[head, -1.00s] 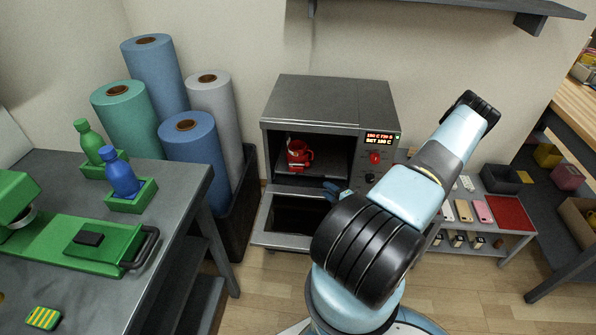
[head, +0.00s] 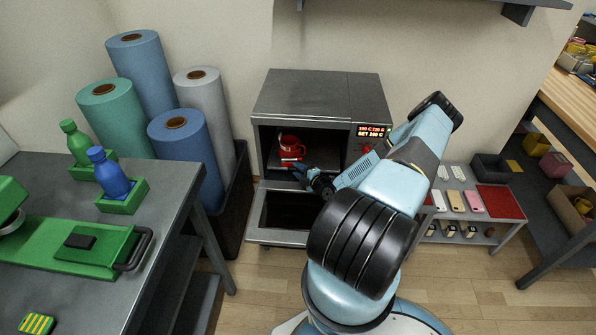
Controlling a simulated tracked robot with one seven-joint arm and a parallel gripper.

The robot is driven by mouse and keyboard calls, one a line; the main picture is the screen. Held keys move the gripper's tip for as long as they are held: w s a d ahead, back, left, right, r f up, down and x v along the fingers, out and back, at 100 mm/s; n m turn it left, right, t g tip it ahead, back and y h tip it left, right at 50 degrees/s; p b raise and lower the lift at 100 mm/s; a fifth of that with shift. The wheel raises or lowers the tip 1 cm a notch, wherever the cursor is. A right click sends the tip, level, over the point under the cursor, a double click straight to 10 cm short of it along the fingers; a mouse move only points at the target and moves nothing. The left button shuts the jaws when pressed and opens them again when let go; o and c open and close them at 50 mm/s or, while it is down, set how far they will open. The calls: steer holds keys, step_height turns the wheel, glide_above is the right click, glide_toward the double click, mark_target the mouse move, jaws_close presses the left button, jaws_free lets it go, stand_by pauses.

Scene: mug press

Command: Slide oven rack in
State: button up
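The oven (head: 318,97) stands against the back wall with its door (head: 285,238) folded down and open. A red mug (head: 291,146) is inside the oven chamber on the rack (head: 275,160), whose front edge is near the opening. My gripper (head: 300,170) is at the oven mouth, just in front of the rack and below the mug. The fingers are small and partly dark against the chamber, so I cannot tell whether they are open or shut or touching the rack.
A grey bench (head: 165,215) with a green press (head: 75,243) and bottles is at the left. Fabric rolls (head: 190,148) stand in a dark bin beside the oven. A low shelf (head: 510,222) with phone-like items is at the right.

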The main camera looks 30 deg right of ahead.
steer(key=shift+w, duration=0.25)
jaws_close()
steer(key=shift+s, duration=0.1)
stand_by(0.4)
